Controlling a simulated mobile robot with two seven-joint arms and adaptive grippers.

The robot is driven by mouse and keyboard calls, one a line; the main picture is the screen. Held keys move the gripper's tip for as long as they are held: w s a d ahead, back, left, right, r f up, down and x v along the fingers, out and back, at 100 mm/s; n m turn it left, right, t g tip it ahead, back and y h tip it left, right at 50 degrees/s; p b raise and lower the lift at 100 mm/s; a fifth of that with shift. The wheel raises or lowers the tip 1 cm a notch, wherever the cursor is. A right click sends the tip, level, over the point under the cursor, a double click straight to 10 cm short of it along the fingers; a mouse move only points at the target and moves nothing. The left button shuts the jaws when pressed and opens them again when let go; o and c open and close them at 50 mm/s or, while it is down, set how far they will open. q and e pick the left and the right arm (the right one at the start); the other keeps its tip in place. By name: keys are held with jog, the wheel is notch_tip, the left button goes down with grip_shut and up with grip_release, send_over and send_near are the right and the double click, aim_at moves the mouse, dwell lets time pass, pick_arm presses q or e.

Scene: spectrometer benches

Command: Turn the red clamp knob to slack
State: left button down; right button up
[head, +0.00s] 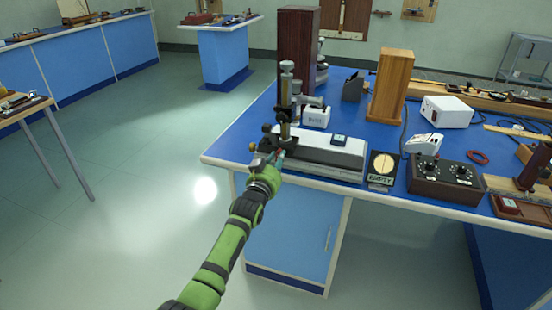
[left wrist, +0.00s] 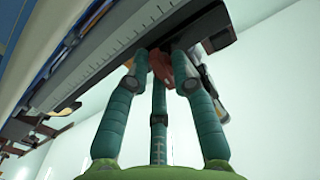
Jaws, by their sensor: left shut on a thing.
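The red clamp knob (left wrist: 163,72) shows in the left wrist view, low on the side of a long grey graduated rail (left wrist: 95,82). It is partly hidden by my fingers. My left gripper (left wrist: 162,58) is shut on it, with green-sleeved fingers on both sides and one in the middle. In the head view my left gripper (head: 271,158) is at the left end of the bench instrument (head: 330,152), just beyond the blue bench's front left corner area. The knob's turning angle cannot be read. My right gripper is not in view.
A dark wooden block (head: 298,50) and a lighter one (head: 390,85) stand behind. Open floor lies left.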

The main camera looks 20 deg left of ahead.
pick_arm(q)
jog(key=shift+d+r+n, duration=0.1)
jog(key=shift+n, duration=0.7)
jog(key=c, duration=1.1)
grip_release()
jog(key=s, duration=1.2)
jog(key=shift+a, duration=0.2)
jog(key=shift+f, duration=0.2)
